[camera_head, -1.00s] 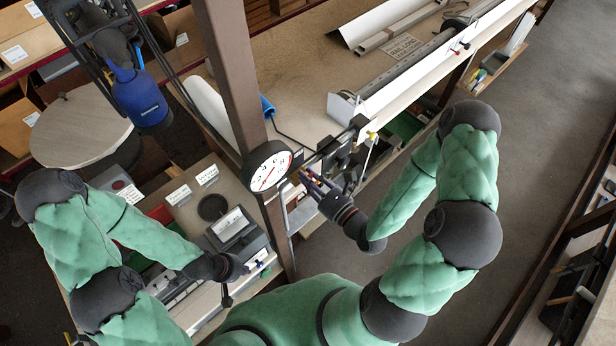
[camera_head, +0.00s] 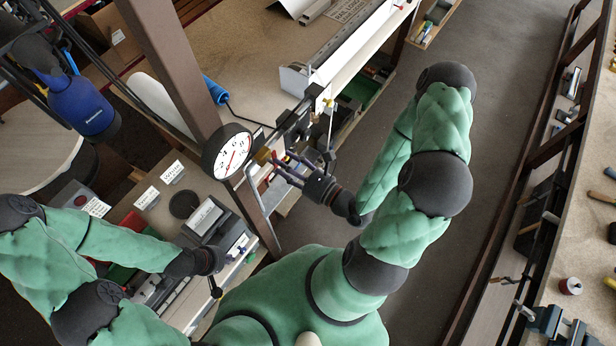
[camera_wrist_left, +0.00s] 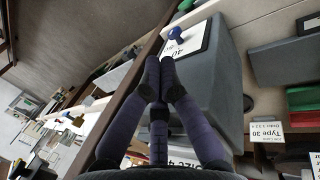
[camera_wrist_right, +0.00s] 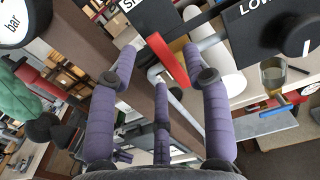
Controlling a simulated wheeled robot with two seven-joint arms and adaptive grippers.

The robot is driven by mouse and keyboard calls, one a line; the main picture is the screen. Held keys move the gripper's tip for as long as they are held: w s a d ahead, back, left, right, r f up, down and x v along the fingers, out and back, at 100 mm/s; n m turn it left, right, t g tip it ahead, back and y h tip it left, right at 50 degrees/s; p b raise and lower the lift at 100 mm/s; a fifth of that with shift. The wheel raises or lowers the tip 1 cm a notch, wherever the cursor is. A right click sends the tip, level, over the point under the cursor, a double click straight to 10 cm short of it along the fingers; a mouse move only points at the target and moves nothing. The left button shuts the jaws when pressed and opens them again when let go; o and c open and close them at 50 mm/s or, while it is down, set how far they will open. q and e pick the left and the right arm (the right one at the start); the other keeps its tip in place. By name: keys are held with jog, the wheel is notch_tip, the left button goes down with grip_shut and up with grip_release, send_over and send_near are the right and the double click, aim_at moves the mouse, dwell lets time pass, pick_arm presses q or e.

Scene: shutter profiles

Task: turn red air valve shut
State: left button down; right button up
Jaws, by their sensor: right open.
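In the head view my right gripper (camera_head: 282,165) reaches in beside the round white gauge (camera_head: 228,152). My left gripper (camera_wrist_left: 160,70) has its fingertips together, nothing visible between them, over a grey box (camera_wrist_left: 215,75) on the bench.
A brown post (camera_head: 175,65) stands behind the gauge. Dark labelled plates (camera_wrist_right: 265,35) flank the lever, and a glass bowl (camera_wrist_right: 272,72) hangs at right. A bench (camera_head: 265,45) runs behind. The floor (camera_head: 500,110) to the right is clear.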

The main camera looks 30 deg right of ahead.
jog(key=v, duration=0.7)
jog(key=shift+s, duration=0.15)
dwell(0.8)
